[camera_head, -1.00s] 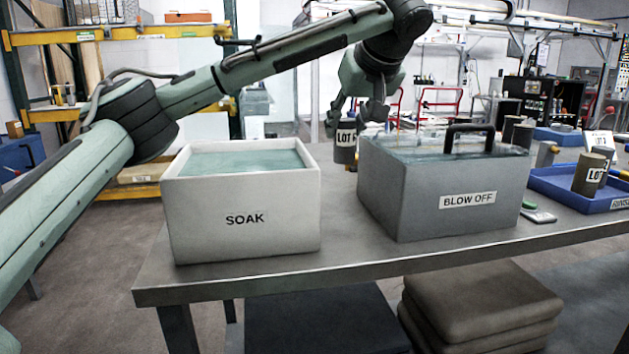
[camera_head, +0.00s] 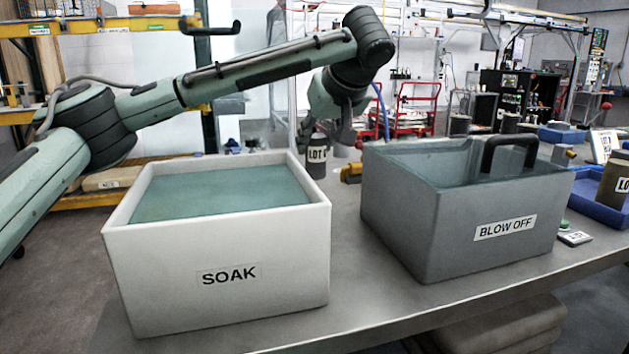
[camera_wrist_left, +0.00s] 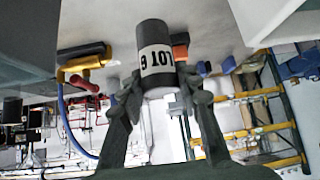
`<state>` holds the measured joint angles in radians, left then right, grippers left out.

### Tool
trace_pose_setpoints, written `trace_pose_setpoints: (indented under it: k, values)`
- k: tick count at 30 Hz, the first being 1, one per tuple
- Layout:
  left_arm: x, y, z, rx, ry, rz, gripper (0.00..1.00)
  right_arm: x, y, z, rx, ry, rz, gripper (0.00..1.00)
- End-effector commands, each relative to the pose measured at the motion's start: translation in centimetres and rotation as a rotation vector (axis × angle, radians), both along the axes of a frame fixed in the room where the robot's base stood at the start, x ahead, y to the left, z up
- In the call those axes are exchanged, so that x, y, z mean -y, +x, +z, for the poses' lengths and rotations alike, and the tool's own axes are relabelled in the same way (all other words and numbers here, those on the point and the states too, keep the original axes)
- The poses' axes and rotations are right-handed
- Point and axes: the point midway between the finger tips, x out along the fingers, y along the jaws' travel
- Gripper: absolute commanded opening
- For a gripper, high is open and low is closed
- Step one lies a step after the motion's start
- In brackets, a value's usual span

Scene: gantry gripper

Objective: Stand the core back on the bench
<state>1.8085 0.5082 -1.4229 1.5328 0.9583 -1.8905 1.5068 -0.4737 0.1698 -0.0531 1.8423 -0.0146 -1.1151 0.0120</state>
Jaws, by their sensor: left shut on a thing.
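The core (camera_head: 317,158) is a dark grey cylinder with a white LOT label, upright behind the soak tub. My left gripper (camera_head: 325,138) reaches it from above and is shut on it. In the left wrist view the core (camera_wrist_left: 153,36) sits between the two fingers of my left gripper (camera_wrist_left: 158,88), its label upside down. The bench (camera_head: 375,300) is grey; I cannot tell whether the core's base touches it. My right gripper is not in view.
The white SOAK tub (camera_head: 220,295) holds greenish liquid. The grey BLOW OFF box (camera_head: 420,235) has a black handle (camera_head: 510,145). A yellow tool (camera_wrist_left: 85,62) with a blue hose lies near the core. A blue tray (camera_head: 595,210) and another core (camera_head: 615,182) are at right.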

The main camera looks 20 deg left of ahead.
Motion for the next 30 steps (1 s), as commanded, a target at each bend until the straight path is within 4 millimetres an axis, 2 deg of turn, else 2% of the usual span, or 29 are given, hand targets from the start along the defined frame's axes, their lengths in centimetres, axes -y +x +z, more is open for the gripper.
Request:
trace_pose_setpoints:
  k: [3, 8, 15, 25, 26, 30]
  values:
    - [0.0, 0.0, -1.6, 0.002, 0.001, -0.001, 0.00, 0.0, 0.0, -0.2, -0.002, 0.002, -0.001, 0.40]
    - [0.0, 0.0, -2.7, 0.002, 0.000, 0.000, 0.00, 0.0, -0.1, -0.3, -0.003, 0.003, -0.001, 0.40]
    - [-0.1, 0.0, -5.8, 0.001, 0.000, 0.001, 0.00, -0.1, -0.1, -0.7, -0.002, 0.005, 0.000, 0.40]
    - [0.0, 0.0, -6.3, 0.002, -0.001, 0.001, 0.00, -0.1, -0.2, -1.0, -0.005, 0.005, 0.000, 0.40]
    - [0.0, 0.0, -6.3, 0.001, -0.001, 0.001, 0.34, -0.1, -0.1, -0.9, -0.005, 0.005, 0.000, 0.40]
    - [0.0, 0.0, -6.3, 0.001, -0.001, 0.001, 0.52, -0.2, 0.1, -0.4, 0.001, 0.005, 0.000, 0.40]
